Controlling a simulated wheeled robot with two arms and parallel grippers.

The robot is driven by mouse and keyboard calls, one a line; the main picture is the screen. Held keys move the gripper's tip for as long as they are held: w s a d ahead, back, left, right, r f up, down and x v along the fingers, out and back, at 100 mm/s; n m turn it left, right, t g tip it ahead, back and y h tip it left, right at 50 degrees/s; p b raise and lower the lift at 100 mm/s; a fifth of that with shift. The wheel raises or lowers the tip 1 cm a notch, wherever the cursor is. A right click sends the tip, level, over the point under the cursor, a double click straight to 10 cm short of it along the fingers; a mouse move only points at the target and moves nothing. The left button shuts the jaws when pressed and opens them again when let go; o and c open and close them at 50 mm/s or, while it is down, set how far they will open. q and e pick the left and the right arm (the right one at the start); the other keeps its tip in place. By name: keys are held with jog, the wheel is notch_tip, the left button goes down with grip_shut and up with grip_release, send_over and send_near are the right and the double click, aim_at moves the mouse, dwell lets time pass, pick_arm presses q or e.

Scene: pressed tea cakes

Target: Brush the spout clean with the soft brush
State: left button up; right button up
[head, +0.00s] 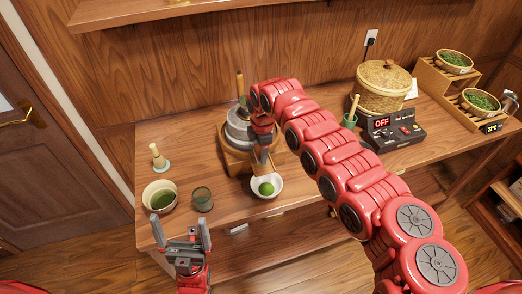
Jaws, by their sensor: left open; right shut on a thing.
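A grey stone mill (238,128) with an upright wooden handle stands in a round wooden base on the table. Its front, where the spout lies, is partly hidden by my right gripper. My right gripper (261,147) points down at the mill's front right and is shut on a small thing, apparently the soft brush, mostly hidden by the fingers. I cannot tell whether it touches the spout. A white bowl (278,193) with a green mound sits just below. My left gripper (181,238) is open and empty in front of the table's front edge.
A tea bowl (147,197), a dark cup (202,199) and a whisk on a stand (159,158) are at the left. A green cup with a wooden-handled tool (349,121), a steamer basket (383,88) and a control box (392,128) stand right, behind my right arm.

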jog(key=shift+f+b, duration=0.6)
jog(key=shift+b, duration=0.05)
dwell(0.5)
dwell(1.0)
jog(key=shift+s+d+r+p, duration=0.1)
jog(key=shift+s+d+p, duration=0.15)
jog(key=shift+p, duration=0.2)
jog(key=shift+s+d+p, duration=0.1)
jog(key=shift+s+p, duration=0.5)
jog(key=shift+p, duration=0.1)
jog(key=shift+s+p, duration=0.3)
jog(key=shift+p, duration=0.05)
